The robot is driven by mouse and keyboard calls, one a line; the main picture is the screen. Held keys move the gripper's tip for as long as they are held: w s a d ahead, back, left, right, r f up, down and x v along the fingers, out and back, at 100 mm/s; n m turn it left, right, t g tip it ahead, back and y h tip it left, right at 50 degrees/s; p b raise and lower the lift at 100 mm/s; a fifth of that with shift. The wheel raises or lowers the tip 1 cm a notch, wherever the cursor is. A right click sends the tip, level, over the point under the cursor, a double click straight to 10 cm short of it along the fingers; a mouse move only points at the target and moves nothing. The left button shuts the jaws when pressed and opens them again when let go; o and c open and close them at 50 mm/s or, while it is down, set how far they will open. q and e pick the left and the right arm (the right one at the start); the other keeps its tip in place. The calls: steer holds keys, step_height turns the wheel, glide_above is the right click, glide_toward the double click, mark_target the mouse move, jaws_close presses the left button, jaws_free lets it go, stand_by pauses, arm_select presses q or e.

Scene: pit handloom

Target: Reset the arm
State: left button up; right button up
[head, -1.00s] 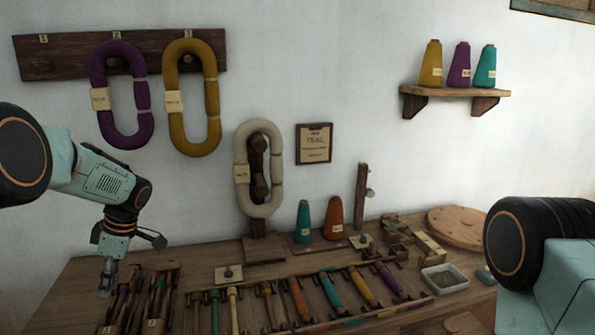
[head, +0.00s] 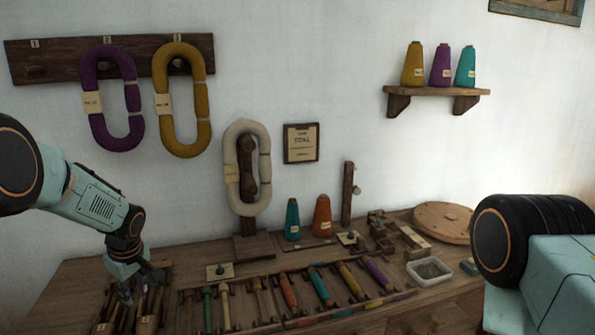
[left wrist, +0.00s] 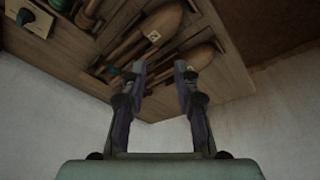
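My left gripper (head: 125,288) is at the left end of the wooden bench (head: 85,270), pointing down over a group of dark wooden shuttles (head: 150,303). In the left wrist view, its two fingers (left wrist: 161,70) stand apart with nothing between them. Beyond the fingertips lie wooden shuttles (left wrist: 158,25), one with a small number tag; whether the fingers touch any of them I cannot tell. My right gripper is out of view; only part of my right arm shows at the right edge in the head view.
A rack of coloured bobbins (head: 322,288) runs along the bench. Purple (head: 98,128) and yellow (head: 203,133) hanks hang from a peg board; a cream hank (head: 232,200) hangs on a stand. Cones (head: 441,66) stand on a wall shelf (head: 432,91). A shallow tray (head: 429,271) sits at right.

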arm_select(q)
steer(key=s+d+f+m+t+h+b, duration=0.1)
steer(key=s+d+f+m+h+b, duration=0.25)
steer(key=s+d+f+m, duration=0.95)
steer(key=s+d+f+g+b, duration=0.1)
steer(key=s+f, duration=0.3)
steer(key=s, duration=0.6)
steer(key=s+d+f+g+b, duration=0.1)
steer(key=s+f, duration=0.3)
steer(key=s, duration=0.6)
steer(key=s+d+f+g+y+b, duration=0.1)
steer(key=s+f+b, duration=0.2)
steer(key=s, duration=0.8)
steer(key=shift+d+f+b, duration=0.15)
steer(key=shift+f+b, duration=0.2)
steer(key=shift+f, duration=0.25)
